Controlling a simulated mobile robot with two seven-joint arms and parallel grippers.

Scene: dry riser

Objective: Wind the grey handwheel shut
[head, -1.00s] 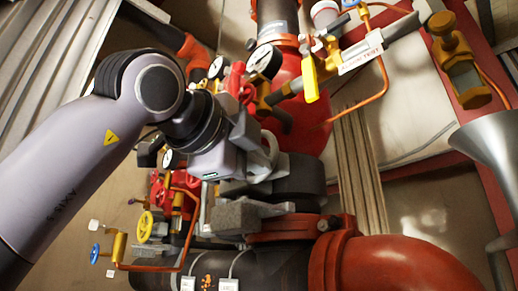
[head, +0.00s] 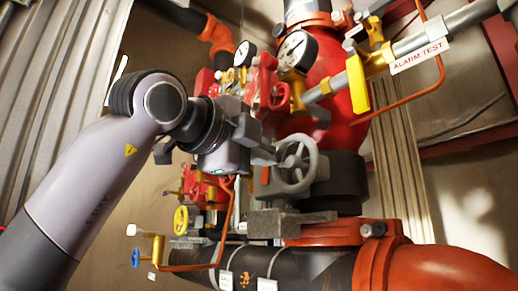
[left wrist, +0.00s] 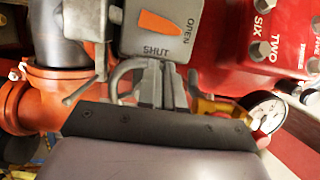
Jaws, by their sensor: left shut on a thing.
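The grey handwheel (head: 297,165) is spoked and faces me at an angle in the middle of the head view. My left gripper (head: 262,152) comes in from the left and is shut on the left side of its rim. In the left wrist view the gripper fingers (left wrist: 160,88) are closed together on the wheel, and curved grey parts of the rim (left wrist: 122,78) show beside them. A grey indicator box (left wrist: 158,28) behind the fingers is marked OPEN and SHUT and has an orange pointer. My right gripper is not in view.
A yellow lever (head: 357,84) and an ALARM TEST pipe (head: 425,55) are at upper right. Gauges (head: 297,50) and a red valve body (head: 330,75) stand above the wheel. A small yellow handwheel (head: 181,220) and copper pipe are lower left. A large orange pipe elbow (head: 435,270) is lower right.

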